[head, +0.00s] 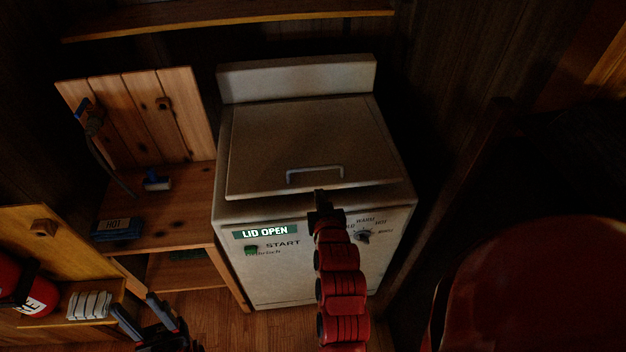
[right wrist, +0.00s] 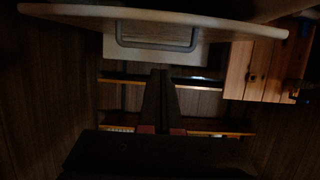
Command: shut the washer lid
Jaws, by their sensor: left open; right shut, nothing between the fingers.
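The white washer (head: 270,285) stands against the back wall, and its display (head: 265,231) reads "LID OPEN". Its lid (head: 300,130) is low but slightly raised, with a gap under its front edge. The grey lid handle (head: 315,172) is near the front edge; lid (right wrist: 60,13) and handle (right wrist: 155,43) also show in the right wrist view. My right gripper (head: 319,193) is shut and empty, at the lid's front edge just below the handle; contact is unclear. It shows in the right wrist view (right wrist: 161,75). My left gripper (head: 148,316) is open and empty at the lower left.
A wooden bench (head: 185,205) with a blue-handled brush (head: 157,181) and a blue "HOT" item (head: 118,229) stands left of the washer. A red extinguisher (head: 30,290) is at far left. A red rounded object (head: 540,290) fills the lower right. A shelf (head: 230,20) hangs above.

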